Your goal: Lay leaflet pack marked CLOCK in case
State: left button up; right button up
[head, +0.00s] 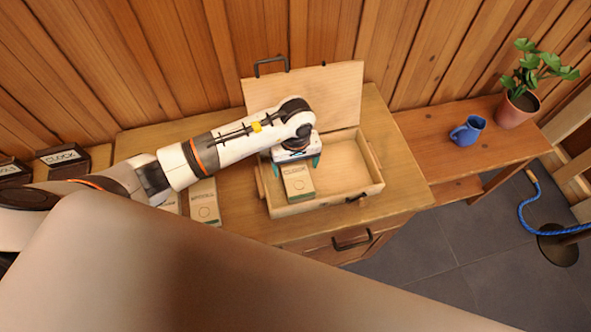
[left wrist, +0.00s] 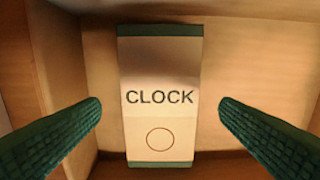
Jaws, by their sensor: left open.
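The leaflet pack marked CLOCK (head: 298,184) is a pale pack with green ends and a ring under the word. It lies inside the open wooden case (head: 370,189), toward its left part. In the left wrist view the CLOCK pack (left wrist: 160,75) lies between two green fingers, with a gap on each side. My left gripper (head: 297,163) is open above the pack, inside the case area, and its fingers (left wrist: 160,130) do not touch it. The case lid stands raised at the back. My right gripper is not in view.
Another pack (head: 204,203) lies on the cabinet top left of the case, with one more partly hidden beside it. Dark holders, one marked CLOCK (head: 63,158), stand at far left. A blue mug (head: 467,131) and potted plant (head: 518,106) stand on the right bench.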

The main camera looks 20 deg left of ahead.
aim_at(295, 173)
pick_arm(q)
notch_tip(295, 173, up, 9)
jog(key=b, duration=0.2)
jog(key=shift+f, duration=0.15)
jog(key=shift+f, duration=0.1)
dwell(0.3)
